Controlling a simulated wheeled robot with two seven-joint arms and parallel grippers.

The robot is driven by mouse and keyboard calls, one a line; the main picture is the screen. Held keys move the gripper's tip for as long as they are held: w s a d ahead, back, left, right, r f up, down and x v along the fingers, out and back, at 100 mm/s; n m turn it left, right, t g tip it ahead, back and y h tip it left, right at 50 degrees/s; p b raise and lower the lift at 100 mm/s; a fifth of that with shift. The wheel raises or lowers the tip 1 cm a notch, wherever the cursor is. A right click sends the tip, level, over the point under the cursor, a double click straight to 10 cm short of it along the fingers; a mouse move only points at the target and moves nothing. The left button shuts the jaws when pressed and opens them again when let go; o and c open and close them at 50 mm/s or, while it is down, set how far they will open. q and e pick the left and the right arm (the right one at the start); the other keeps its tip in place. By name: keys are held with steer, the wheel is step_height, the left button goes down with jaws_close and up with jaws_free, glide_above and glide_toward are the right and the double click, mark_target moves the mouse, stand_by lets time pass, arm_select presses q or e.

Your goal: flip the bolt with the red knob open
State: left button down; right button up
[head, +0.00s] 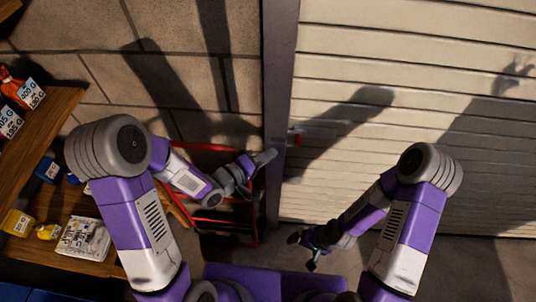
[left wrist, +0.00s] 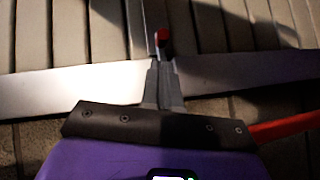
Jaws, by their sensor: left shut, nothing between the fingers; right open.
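The red knob (head: 297,138) of the bolt sits at the right edge of the grey door post (head: 277,110), beside the slatted shutter. The red knob (left wrist: 163,38) also shows in the left wrist view, just beyond my fingertips. The bolt's body is small and dark, so its position is hard to read. My left gripper (head: 265,158) is shut and empty, in front of the post, left of and slightly below the knob. Its closed fingers (left wrist: 162,72) point toward the knob; whether they touch it I cannot tell. My right gripper (head: 306,250) is open and empty, low in front of the shutter.
A red metal frame (head: 213,148) stands against the block wall behind my left forearm.

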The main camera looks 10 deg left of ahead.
arm_select(q)
steer(key=x, duration=0.7)
steer(key=shift+w+f, duration=0.1)
arm_select(e)
steer(key=shift+f, duration=0.25)
arm_select(q)
steer(key=d+b, duration=0.2)
steer(key=d, duration=0.3)
steer(key=shift+d+b, duration=0.1)
steer(key=shift+b, duration=0.3)
arm_select(e)
step_height(320, 180, down, 2)
steer(key=shift+f, duration=0.25)
